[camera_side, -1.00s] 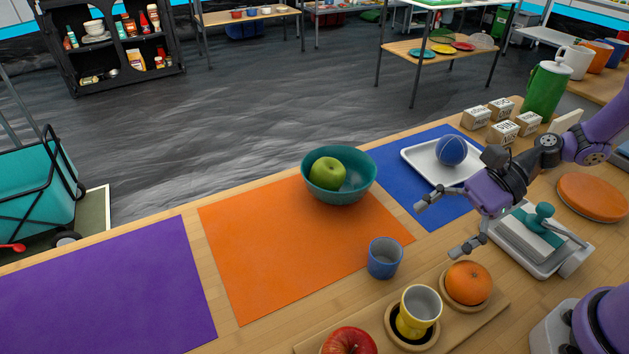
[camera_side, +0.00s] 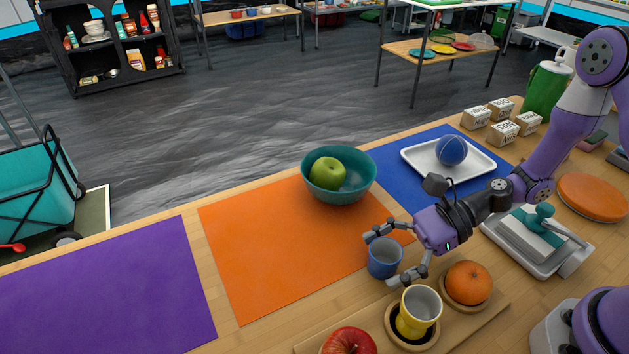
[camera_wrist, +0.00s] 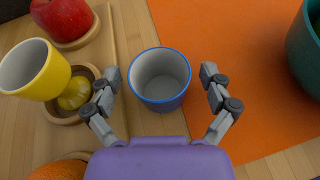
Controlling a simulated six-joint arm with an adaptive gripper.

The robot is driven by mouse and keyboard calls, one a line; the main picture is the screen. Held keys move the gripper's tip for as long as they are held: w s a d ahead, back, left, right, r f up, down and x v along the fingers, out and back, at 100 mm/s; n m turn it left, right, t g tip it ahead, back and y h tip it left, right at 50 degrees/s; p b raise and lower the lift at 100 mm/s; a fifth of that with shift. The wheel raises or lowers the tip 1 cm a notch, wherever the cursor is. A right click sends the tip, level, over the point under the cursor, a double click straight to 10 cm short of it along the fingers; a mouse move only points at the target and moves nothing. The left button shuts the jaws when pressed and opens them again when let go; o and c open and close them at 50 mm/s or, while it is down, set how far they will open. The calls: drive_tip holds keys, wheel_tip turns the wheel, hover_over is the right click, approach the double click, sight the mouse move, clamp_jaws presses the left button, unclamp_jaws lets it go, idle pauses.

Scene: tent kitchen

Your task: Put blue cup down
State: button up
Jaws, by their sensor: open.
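The blue cup (camera_side: 384,258) stands upright on the table at the near right corner of the orange mat (camera_side: 290,262). My gripper (camera_side: 383,256) is open, with one finger on each side of the cup. In the wrist view the blue cup (camera_wrist: 160,79) is between the tips of my gripper (camera_wrist: 160,85), and gaps show between both fingers and its wall. The cup looks empty inside.
A teal bowl (camera_side: 339,188) holding a green apple (camera_side: 327,173) is behind. The purple mat (camera_side: 105,290) is bare.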

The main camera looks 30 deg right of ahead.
drive_tip(key=shift+a+f, duration=0.1)
drive_tip(key=shift+a, duration=0.15)
drive_tip(key=c, duration=1.3)
